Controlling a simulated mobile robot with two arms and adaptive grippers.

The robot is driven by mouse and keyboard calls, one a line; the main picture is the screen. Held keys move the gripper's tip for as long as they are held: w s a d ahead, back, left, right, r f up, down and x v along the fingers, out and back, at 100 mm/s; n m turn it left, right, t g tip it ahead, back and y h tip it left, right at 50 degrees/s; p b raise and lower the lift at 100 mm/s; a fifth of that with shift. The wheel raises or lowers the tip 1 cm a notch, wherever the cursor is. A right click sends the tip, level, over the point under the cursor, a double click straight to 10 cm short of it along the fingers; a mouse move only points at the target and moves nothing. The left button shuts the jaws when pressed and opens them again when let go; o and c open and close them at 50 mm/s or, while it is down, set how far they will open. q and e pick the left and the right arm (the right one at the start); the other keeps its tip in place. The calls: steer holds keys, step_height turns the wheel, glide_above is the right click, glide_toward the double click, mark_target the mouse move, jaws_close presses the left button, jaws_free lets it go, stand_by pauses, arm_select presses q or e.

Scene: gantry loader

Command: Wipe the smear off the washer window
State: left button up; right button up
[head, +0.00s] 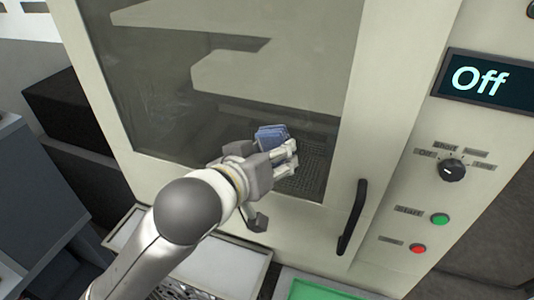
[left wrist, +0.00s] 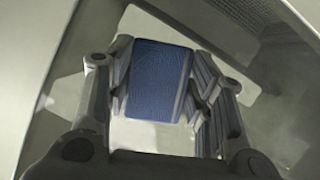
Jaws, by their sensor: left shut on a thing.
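The washer window (head: 150,85) is a dark glass pane in a cream door, and it fills the upper middle of the head view. My left gripper (head: 284,152) is in front of the lower right part of the pane. It is shut on a folded blue cloth (head: 271,136), which also shows between the fingers in the left wrist view (left wrist: 158,80). The cloth is close to the glass, but I cannot tell whether it touches. I cannot clearly make out a smear; the arm and gripper hide part of the pane. My right gripper is not in view.
A black door handle (head: 352,217) stands out right of the window. Further right are an "Off" display (head: 487,81), a black dial (head: 452,171), a green button (head: 440,219) and a red button (head: 418,249). A pale tray (head: 225,262) and a green surface (head: 318,291) lie below the door.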

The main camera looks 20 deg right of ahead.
arm_select(q)
steer(key=shift+a, duration=0.1)
steer(key=shift+s+a, duration=0.85)
steer(key=shift+s, duration=0.35)
steer(key=shift+s+a, duration=0.85)
steer(key=shift+s, duration=0.3)
steer(key=shift+s+a, duration=0.9)
steer(key=shift+s, duration=0.3)
